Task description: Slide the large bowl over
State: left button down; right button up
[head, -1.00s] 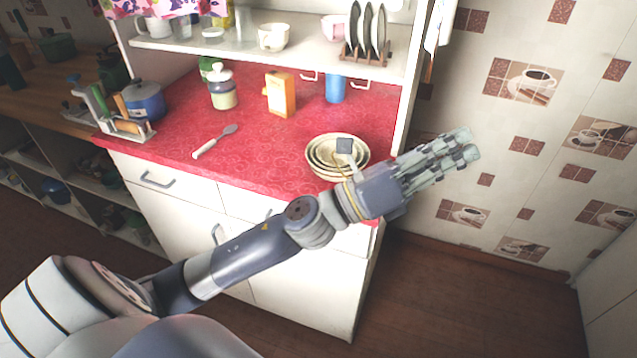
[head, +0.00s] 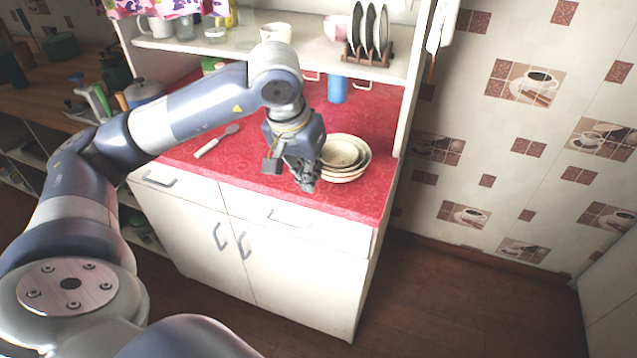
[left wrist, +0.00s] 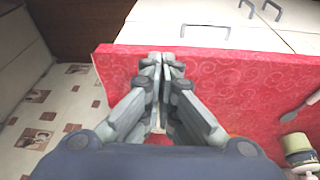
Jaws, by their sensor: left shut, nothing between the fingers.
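The large bowl (head: 366,160) is the outer one of a nested stack of cream bowls on the red counter, near its right end. A smaller bowl (head: 341,152) sits inside it. My left gripper (head: 306,184) points down at the left front side of the stack, with its fingers shut and empty. In the head view it overlaps the bowls' left edge, so I cannot tell whether it touches them. In the left wrist view the shut fingertips (left wrist: 161,58) are over the red cloth near the counter's front edge; I cannot make out the bowls there. My right gripper is not in view.
The red counter (head: 260,176) has bare cloth left of the gripper. A white-handled spatula (head: 214,142) lies further left. A blue cup (head: 337,89) stands behind the bowls. A shelf with a plate rack (head: 368,56) hangs above. A side panel bounds the counter's right.

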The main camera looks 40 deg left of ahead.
aim_at(330, 177)
pick_arm(q)
jog(key=shift+y, duration=0.4)
jog(key=x, duration=0.3)
jog(key=a+p+x, duration=0.1)
jog(key=x, duration=0.2)
jog(key=p+x, duration=0.1)
jog(key=x, duration=0.2)
jog(key=shift+a+f, duration=0.15)
jog(key=shift+f, duration=0.15)
jog(key=shift+w+a+r+p, duration=0.1)
jog(key=shift+w+p, duration=0.3)
jog(key=shift+w, duration=0.2)
jog(key=shift+w+a+r+p, duration=0.1)
jog(key=shift+w+p, duration=0.3)
jog(key=shift+w, duration=0.25)
jog(key=shift+w+a+f, duration=0.15)
jog(key=shift+w+f, duration=0.05)
jog(key=shift+w, duration=0.65)
